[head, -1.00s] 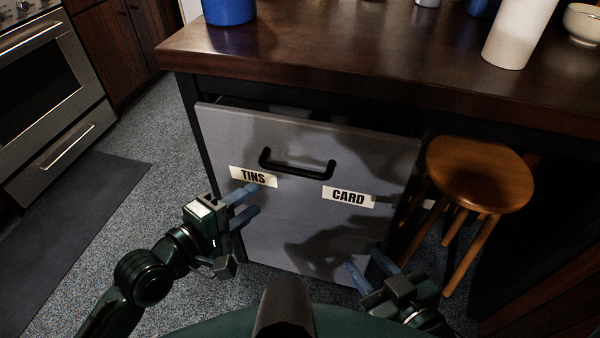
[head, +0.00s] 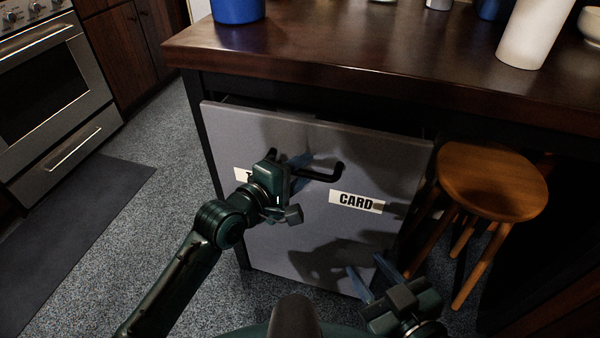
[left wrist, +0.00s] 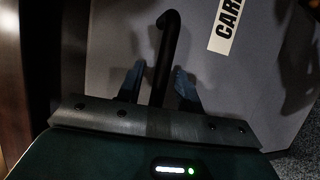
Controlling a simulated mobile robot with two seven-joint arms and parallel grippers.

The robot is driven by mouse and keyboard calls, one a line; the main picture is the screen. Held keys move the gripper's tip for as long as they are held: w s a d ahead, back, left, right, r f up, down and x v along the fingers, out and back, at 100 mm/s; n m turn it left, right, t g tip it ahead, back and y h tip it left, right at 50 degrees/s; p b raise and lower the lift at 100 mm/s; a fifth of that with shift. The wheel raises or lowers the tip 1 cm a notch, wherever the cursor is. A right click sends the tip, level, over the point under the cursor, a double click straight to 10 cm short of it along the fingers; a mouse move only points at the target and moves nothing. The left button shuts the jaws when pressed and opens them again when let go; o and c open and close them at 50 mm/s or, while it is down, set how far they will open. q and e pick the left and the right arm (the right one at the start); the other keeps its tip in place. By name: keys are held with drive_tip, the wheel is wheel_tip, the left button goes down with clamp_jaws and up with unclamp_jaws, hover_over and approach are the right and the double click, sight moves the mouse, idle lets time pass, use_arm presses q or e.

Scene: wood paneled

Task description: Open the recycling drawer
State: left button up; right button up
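The grey recycling drawer (head: 300,235) stands slightly out from the counter, with a dark gap above its front. Its black handle (head: 325,176) runs across the upper front. My left gripper (head: 292,163) is at the left part of the handle and hides that part in the head view. In the left wrist view the handle (left wrist: 166,50) passes between the two blue fingers (left wrist: 160,85), which are apart with space on both sides. My right gripper (head: 368,275) is open and empty, low in front of the drawer's right side.
A CARD label (head: 356,202) is on the drawer; the TINS label (head: 241,174) is mostly hidden by my left arm. A wooden stool (head: 490,182) stands close at the right. The dark wooden counter (head: 330,65) overhangs above. The floor at the left is clear.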

use_arm(q)
drive_tip(key=shift+c, duration=0.5)
clamp_jaws()
